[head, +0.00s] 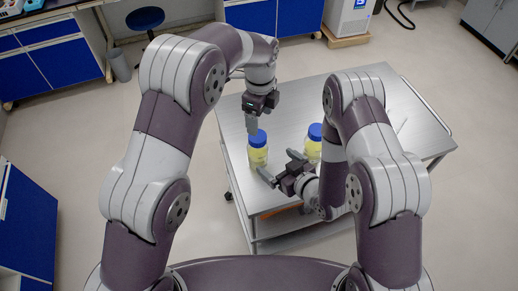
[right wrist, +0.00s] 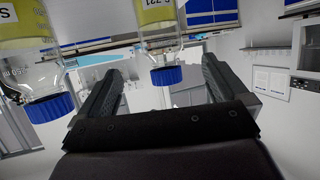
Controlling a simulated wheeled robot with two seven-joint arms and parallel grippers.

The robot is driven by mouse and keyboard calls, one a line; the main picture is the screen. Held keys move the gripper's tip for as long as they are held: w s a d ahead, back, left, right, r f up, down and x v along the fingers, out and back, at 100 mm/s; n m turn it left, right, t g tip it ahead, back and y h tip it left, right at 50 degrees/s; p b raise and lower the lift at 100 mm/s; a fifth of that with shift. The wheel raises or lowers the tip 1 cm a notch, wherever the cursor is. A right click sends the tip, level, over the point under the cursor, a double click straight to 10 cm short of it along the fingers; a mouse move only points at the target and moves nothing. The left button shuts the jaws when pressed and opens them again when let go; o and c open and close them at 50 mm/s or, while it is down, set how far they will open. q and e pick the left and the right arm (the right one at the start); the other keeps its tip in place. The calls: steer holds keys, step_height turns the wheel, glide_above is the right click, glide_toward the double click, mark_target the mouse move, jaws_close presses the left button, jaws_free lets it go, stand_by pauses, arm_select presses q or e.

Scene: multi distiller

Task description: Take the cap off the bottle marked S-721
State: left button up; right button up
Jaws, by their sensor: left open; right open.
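The bottle marked S-721 (head: 258,157) holds yellow liquid and stands upright at the left of the steel table. Its blue cap (head: 257,138) is on. In the right wrist view, which is upside down, its label ends in 721 (right wrist: 157,12) and its cap (right wrist: 166,76) shows between the fingers. My left gripper (head: 251,124) points down just above the cap, open; contact cannot be told. My right gripper (head: 278,167) is open, with its fingers towards this bottle from the near right; it also shows in the right wrist view (right wrist: 163,85), empty.
A second blue-capped yellow bottle (head: 313,149) stands to the right, partly behind my right arm; it also shows at left in the right wrist view (right wrist: 30,65). The steel table (head: 290,105) is clear behind the bottles. A blue stool (head: 146,18) stands far off.

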mark_target(264, 153)
arm_select(q)
steer(key=shift+w+a+f, duration=0.1)
steer(key=shift+w+a, duration=0.05)
steer(key=shift+a, duration=0.15)
arm_select(e)
steer(key=x, duration=0.9)
steer(key=shift+w+a+f, duration=0.15)
steer(key=shift+a+f, duration=0.1)
steer(key=shift+a, duration=0.05)
steer(key=shift+w+a+f, duration=0.1)
steer(key=shift+w+a, duration=0.05)
steer(key=shift+w, duration=0.15)
arm_select(q)
steer(key=shift+a, duration=0.1)
arm_select(e)
steer(key=shift+w+a+f, duration=0.1)
steer(key=shift+w+a, duration=0.05)
steer(key=shift+a, duration=0.05)
steer(key=c, duration=1.7)
arm_select(q)
steer(key=shift+m, duration=0.4)
arm_select(e)
jaws_close()
arm_select(q)
steer(key=m, duration=0.3)
steer(key=shift+f+m, duration=0.25)
steer(key=shift+m, duration=0.05)
step_height(264, 153, down, 8)
steer(key=shift+r, duration=0.25)
